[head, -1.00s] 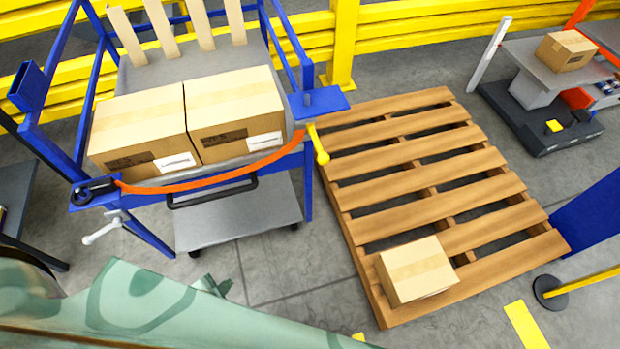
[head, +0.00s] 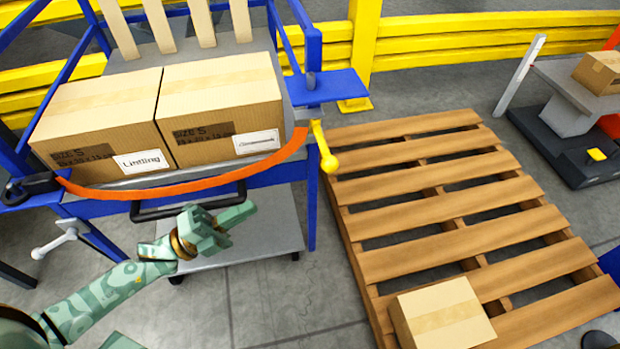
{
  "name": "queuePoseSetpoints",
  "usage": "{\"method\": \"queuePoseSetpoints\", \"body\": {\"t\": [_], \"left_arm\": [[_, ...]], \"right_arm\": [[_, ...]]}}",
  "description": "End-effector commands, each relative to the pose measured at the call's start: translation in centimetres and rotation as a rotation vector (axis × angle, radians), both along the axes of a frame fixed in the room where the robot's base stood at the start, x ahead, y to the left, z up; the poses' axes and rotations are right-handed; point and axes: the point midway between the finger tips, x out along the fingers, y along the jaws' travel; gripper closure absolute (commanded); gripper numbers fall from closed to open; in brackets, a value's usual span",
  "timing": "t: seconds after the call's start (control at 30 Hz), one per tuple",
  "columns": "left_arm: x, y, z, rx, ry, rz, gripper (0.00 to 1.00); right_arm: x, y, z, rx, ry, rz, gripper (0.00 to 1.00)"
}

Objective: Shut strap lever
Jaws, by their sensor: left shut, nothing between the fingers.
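The yellow strap lever (head: 324,146) with a round knob sits at the right end of the orange strap (head: 200,186), by the blue corner plate (head: 330,87). It hangs downward, angled out from the frame. The strap sags across the front of two cardboard boxes, the left box (head: 105,120) and the right box (head: 222,105). My left gripper (head: 250,208) is shut and empty, in front of the cart's lower shelf, below the strap and left of the lever. It is apart from the lever. My right gripper is not in view.
A black handle bar (head: 190,208) runs below the strap. A white-grey lever (head: 55,240) juts out at the lower left. A wooden pallet (head: 440,200) with one carton (head: 442,315) lies to the right. Bare floor (head: 300,310) lies between cart and pallet.

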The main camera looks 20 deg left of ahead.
Motion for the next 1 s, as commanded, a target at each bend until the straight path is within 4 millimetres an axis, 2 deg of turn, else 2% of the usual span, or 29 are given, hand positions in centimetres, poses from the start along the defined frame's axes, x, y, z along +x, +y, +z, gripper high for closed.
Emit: {"method": "queuePoseSetpoints", "body": {"t": [0.37,0.47,0.73,1.0], "left_arm": [[0.5,-0.4,0.3,-0.001,0.001,0.003,1.00],[1.4,-1.4,0.7,-0.001,0.000,0.001,1.00],[5.1,-5.3,2.4,-0.003,0.000,0.002,1.00],[8.1,-8.6,3.8,-0.003,0.003,0.002,1.00]], "right_arm": [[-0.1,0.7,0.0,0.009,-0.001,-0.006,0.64],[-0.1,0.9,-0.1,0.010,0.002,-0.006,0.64],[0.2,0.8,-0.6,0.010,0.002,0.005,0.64],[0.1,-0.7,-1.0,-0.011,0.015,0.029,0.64]]}}
